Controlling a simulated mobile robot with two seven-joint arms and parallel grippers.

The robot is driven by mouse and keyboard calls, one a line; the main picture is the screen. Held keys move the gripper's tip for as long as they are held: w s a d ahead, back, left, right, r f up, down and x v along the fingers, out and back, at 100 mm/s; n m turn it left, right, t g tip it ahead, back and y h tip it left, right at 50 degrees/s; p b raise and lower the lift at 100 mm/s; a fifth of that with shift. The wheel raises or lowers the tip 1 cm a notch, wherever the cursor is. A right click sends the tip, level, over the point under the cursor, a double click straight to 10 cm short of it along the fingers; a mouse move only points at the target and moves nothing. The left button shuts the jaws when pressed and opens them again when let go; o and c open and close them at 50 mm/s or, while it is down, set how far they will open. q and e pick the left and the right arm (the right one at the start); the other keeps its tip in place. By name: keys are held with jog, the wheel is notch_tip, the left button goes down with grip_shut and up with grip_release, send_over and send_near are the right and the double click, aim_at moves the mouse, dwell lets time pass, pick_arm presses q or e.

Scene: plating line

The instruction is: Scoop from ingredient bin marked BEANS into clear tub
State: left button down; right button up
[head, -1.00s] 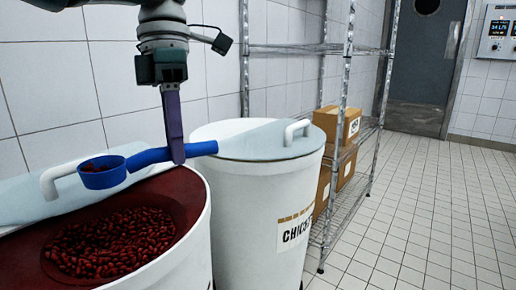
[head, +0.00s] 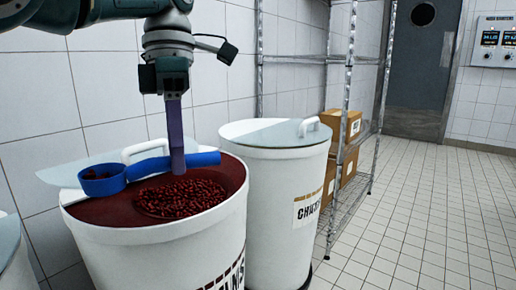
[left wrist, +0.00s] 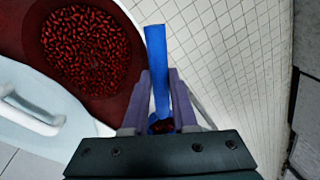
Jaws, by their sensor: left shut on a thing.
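My left gripper (head: 176,172) is shut on the handle of a blue scoop (head: 103,180), above the open bin. The scoop's cup points left in the head view and has dark red beans in it. In the left wrist view the scoop's blue handle (left wrist: 157,70) runs up between the fingers. The white bin (head: 165,250) has partly hidden lettering ending in "ANS"; red beans (head: 181,197) lie in its dark red inside. Its pale lid (head: 60,177) is swung back at the left. I see no clear tub. My right gripper is not in view.
A second white bin (head: 275,200), lettering starting "CH", stands close to the right with a glassy lid. A wire shelf rack (head: 350,120) with cardboard boxes (head: 347,165) is behind it. The tiled floor on the right is clear. A tiled wall is behind the bins.

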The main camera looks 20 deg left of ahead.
pick_arm(q)
jog(key=shift+w+r+m, duration=0.2)
jog(key=shift+w+m, duration=0.1)
jog(key=shift+w, duration=0.05)
jog(key=shift+d+r+m, duration=0.1)
jog(key=shift+d+m, duration=0.05)
jog(key=shift+m, duration=0.25)
jog(key=shift+s+d+r+m+y, duration=0.1)
jog(key=shift+s+d+m+y, duration=0.1)
jog(key=shift+s+m, duration=0.3)
jog(key=shift+s+d+r+m+y, duration=0.1)
jog(key=shift+s+d+m+y, duration=0.15)
jog(key=shift+m, duration=0.45)
jog(key=s+d+r+m+t+y, duration=0.1)
jog(key=s+d+r+m, duration=0.1)
jog(key=m, duration=0.9)
jog(key=s+d+r+m+t+y, duration=0.1)
jog(key=s+d+m, duration=0.4)
jog(key=m, duration=0.7)
jog(key=shift+s+d+r+y, duration=0.2)
jog(key=shift+s+r+y, duration=0.25)
jog(key=shift+s, duration=0.75)
